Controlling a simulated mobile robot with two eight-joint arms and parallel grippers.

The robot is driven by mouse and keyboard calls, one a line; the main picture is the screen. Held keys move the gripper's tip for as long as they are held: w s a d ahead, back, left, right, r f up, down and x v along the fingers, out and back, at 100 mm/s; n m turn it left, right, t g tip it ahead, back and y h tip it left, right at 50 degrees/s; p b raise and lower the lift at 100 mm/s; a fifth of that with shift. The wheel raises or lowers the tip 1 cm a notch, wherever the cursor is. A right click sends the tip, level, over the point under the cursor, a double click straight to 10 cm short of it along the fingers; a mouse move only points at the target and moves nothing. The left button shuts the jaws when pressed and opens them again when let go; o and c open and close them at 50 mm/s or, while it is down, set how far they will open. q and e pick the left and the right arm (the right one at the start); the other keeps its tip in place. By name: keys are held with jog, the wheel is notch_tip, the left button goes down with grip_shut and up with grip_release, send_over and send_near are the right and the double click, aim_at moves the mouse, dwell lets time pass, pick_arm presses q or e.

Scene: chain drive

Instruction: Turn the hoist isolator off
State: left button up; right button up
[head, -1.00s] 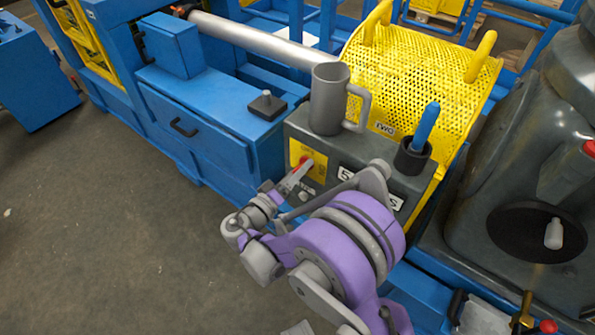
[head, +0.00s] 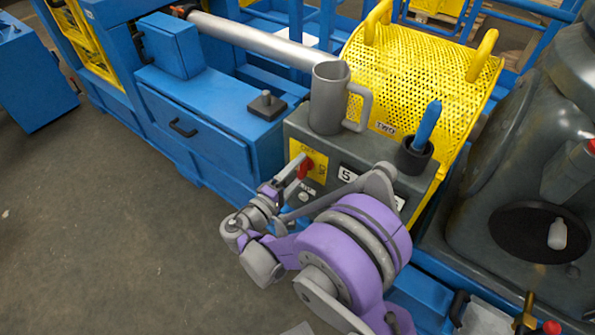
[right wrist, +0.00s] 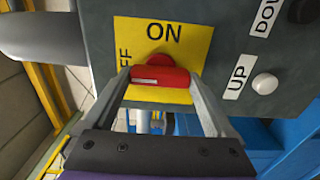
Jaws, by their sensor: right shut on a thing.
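The isolator is a red handle (head: 306,168) on a yellow plate (head: 319,158), set on the face of a dark grey control box (head: 345,150). In the right wrist view the red handle (right wrist: 160,78) sits between the two fingertips of my right gripper (right wrist: 161,79), which is shut on it. The yellow plate (right wrist: 190,38) reads ON above the handle; a partly covered OFF label runs sideways at its left. In the head view my right gripper (head: 290,172) reaches the handle from the lower left. My left gripper is not in view.
A grey mug (head: 327,100) and a dark cup (head: 412,157) with a blue-handled item (head: 427,123) stand on the box. A white button (right wrist: 265,83) labelled UP is beside the plate. A yellow perforated guard (head: 420,75) is behind. The floor at left is clear.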

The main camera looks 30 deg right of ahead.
dwell(0.4)
jog(key=o, duration=1.1)
jog(key=shift+c, duration=0.2)
jog(key=p+v, duration=0.1)
jog(key=v, duration=1)
jog(key=shift+d, duration=0.15)
